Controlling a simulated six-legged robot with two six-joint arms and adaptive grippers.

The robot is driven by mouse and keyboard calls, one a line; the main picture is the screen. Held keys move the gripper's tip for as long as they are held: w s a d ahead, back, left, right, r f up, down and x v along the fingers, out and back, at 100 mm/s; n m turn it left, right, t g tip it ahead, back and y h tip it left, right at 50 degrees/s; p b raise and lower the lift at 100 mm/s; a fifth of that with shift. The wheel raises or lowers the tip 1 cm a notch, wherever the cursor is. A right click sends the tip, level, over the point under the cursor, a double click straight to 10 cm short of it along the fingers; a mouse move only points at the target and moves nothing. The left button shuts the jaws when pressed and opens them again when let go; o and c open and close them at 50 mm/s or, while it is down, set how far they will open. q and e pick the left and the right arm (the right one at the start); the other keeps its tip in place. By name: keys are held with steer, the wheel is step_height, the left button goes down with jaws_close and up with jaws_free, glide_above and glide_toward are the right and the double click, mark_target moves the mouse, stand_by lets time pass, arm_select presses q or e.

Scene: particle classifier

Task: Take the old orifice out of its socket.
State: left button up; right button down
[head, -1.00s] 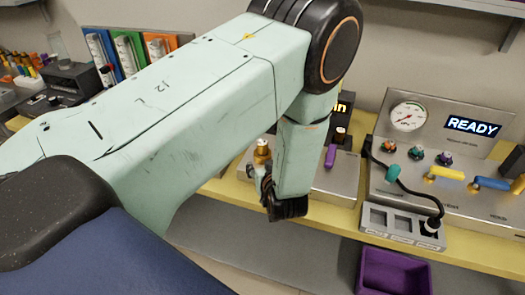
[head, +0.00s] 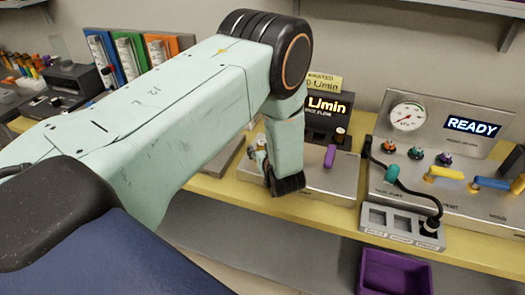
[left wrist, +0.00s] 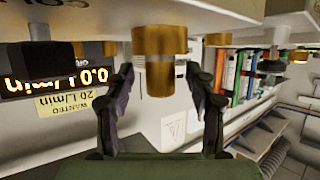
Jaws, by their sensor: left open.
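A brass cylindrical fitting, seemingly the old orifice (left wrist: 160,75), shows in the left wrist view, wide at one end and narrower at the other. It is at the steel panel (head: 325,187). My left gripper (left wrist: 159,72) is open, with one dark finger on each side of the brass piece and small gaps visible. In the head view my left gripper (head: 259,158) is at the left part of the panel, mostly hidden by my wrist, and the brass piece is barely visible there. My right gripper is not in view.
A lit flow display (head: 328,106) and a purple lever (head: 330,156) are right of my wrist. Further right are a grey slotted tray (head: 402,226), a gauge panel reading READY (head: 472,124) and a purple bin (head: 396,272). Binders (head: 130,50) stand behind my arm.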

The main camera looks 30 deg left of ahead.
arm_select(q)
steer(key=shift+a+f, duration=0.1)
steer(key=shift+c, duration=0.2)
steer(key=c, duration=0.6)
jaws_close()
